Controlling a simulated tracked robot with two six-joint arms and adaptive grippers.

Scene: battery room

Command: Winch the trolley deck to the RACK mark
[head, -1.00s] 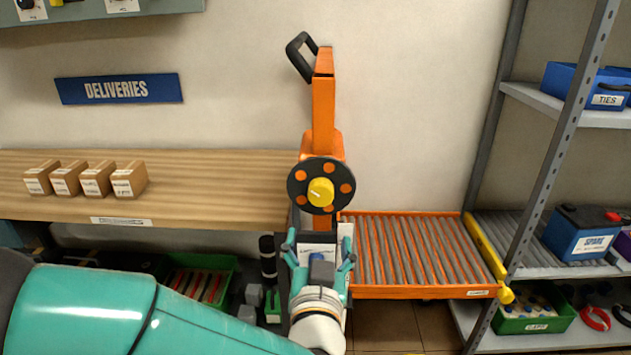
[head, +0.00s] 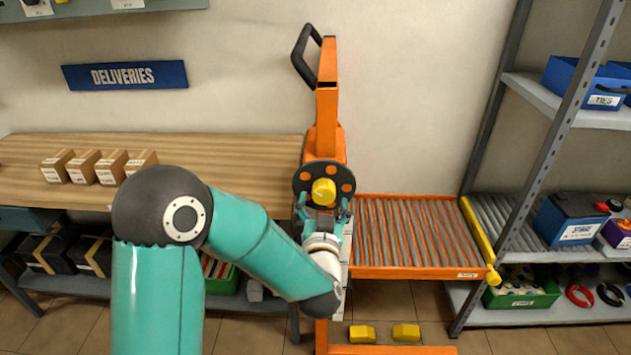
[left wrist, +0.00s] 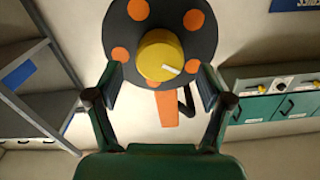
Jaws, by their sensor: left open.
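The orange trolley (head: 326,105) stands upright against the wall with a black handle at its top. Its winch wheel (head: 306,177) is a black disc with orange spots and a yellow knob (head: 323,191) at the centre. The roller deck (head: 400,272) reaches right from the mast towards the rack. My left gripper (head: 324,212) is just below the knob in the head view. In the left wrist view the yellow knob (left wrist: 160,56) with a white line lies ahead between the open fingers (left wrist: 160,92); contact is not visible. The RACK mark is not readable. My right gripper is not in view.
A grey rack (head: 553,130) at the right holds a SPARE battery (head: 570,222), blue bins and a green crate (head: 522,298). A wooden bench (head: 235,165) with several small boxes is at the left. A yellow bar (head: 479,238) edges the deck.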

